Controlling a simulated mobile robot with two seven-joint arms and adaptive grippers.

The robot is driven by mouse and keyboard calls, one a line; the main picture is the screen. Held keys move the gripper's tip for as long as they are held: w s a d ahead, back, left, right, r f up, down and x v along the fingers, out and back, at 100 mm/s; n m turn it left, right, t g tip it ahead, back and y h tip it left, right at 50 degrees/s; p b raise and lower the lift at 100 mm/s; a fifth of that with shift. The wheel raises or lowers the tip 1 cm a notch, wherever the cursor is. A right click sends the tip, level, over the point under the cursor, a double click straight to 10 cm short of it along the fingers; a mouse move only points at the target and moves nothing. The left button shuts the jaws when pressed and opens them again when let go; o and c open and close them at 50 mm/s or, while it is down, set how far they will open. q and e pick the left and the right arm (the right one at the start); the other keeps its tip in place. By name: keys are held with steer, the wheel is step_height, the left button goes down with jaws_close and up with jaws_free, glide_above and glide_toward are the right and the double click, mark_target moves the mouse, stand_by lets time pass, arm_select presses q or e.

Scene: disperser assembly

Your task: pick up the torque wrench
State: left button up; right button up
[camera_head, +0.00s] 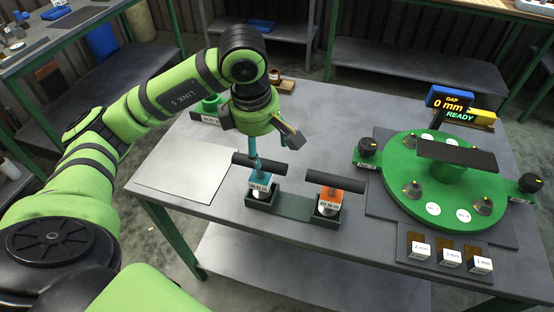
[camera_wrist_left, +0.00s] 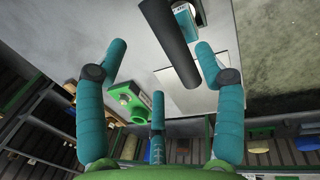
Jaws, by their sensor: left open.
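Two T-handled tools with black crossbars stand upright in a dark green holder (camera_head: 292,206): a blue-bodied one (camera_head: 260,188) at the left and an orange-bodied one (camera_head: 330,196) at the right. Both bear small labels; I cannot tell for sure which is the torque wrench. My left gripper (camera_head: 256,158) is just above the blue tool's crossbar, with teal fingers pointing down. In the left wrist view its three fingers (camera_wrist_left: 161,62) are spread open. The blue tool's black crossbar (camera_wrist_left: 170,42) shows between and beyond them, and nothing is gripped. My right gripper is not in view.
A green round fixture (camera_head: 400,183) with a black bar and several grey cones stands at the right, beside a display (camera_head: 450,105) reading "GAP 0 mm READY". Small labelled blocks (camera_head: 449,257) sit at the front. A bare pale plate (camera_head: 185,168) lies at the left.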

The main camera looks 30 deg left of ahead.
mark_target(261, 180)
arm_select(q)
steer(key=shift+w+a+y, duration=0.25)
steer(key=shift+a+y, duration=0.05)
steer(key=shift+a, duration=0.2)
steer(key=shift+s+a+f+p, duration=0.1)
steer(key=shift+s+f+p, duration=0.15)
steer(key=shift+s+p, duration=0.05)
steer(key=shift+s+f+p, duration=0.3)
steer(key=shift+f+p, duration=0.1)
steer(key=shift+f, duration=0.2)
steer(key=shift+s+f+p, duration=0.3)
steer(key=shift+f+p, duration=0.1)
steer(key=shift+f, duration=0.15)
steer(key=f, duration=0.1)
steer(key=w+f, duration=0.1)
steer(key=shift+a+f+p, duration=0.1)
steer(key=shift+f+p, duration=0.25)
steer(key=shift+f, duration=0.35)
steer(key=c, duration=1.4)
steer(key=shift+w, duration=0.1)
steer(key=shift+r, duration=0.2)
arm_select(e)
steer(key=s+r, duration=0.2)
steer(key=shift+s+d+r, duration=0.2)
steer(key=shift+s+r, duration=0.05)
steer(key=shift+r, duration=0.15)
